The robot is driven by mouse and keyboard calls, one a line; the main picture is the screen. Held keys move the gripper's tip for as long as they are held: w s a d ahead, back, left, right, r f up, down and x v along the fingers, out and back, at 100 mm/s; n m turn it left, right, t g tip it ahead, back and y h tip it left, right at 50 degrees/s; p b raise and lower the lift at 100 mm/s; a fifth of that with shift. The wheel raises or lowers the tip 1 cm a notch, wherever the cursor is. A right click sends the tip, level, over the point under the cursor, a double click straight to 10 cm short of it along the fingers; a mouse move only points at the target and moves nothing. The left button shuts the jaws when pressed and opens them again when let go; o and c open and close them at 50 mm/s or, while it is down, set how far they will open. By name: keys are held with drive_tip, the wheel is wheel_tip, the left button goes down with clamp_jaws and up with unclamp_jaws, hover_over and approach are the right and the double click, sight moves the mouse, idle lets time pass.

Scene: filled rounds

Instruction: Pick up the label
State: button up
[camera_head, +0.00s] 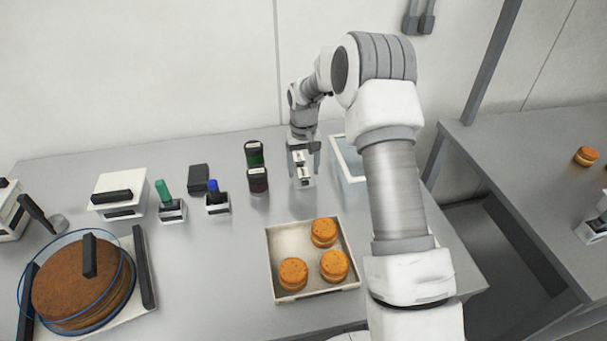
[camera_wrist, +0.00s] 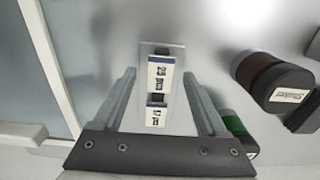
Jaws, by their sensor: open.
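A small white label (camera_wrist: 161,75) with a blue edge and dark print stands on a pale plate (camera_wrist: 175,48) in the wrist view. A second similar label (camera_wrist: 156,117) is just below it in that view, with a dark piece between them. The labels also show small in the head view (camera_head: 303,171). My gripper (camera_wrist: 160,76) is open, with one finger on each side of the labels and a gap on both sides. In the head view, my gripper (camera_head: 303,158) points down over them. I cannot tell its exact height above the plate.
Two dark-lidded jars (camera_head: 257,180) stand left of my gripper. A white-rimmed clear bin (camera_head: 348,160) is close on its right. A tray (camera_head: 274,262) of three filled rounds lies in front. Stamps (camera_head: 217,203) and a large cake (camera_head: 80,285) are further left.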

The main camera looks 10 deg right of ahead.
drive_tip(key=c, duration=0.9)
drive_tip(key=shift+r, duration=0.15)
